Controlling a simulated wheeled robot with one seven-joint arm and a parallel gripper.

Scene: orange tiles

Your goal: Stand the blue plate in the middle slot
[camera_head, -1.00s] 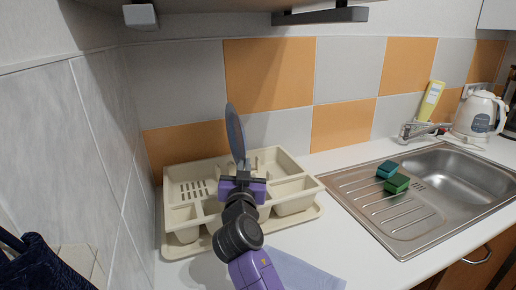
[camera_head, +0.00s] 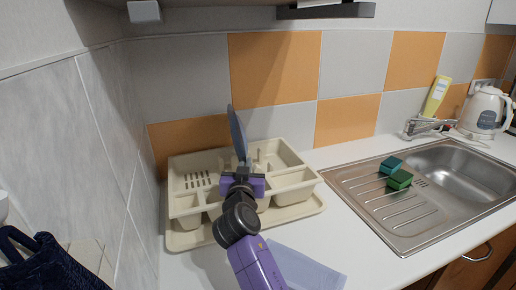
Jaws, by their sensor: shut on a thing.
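The blue plate (camera_head: 236,132) is upright, seen nearly edge-on, above the cream dish rack (camera_head: 192,208). My gripper (camera_head: 242,172) is shut on the plate's lower edge and reaches in over the rack from the front. The rack stands on a tray on the white counter in the left corner. Its slots lie around and behind the plate, and my gripper hides part of them. I cannot tell whether the plate's lower edge touches the rack or which slot it is over.
A blue-grey cloth (camera_head: 308,268) lies on the counter in front. A white kettle (camera_head: 482,112) stands at the far right. Tiled walls close the left and back.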

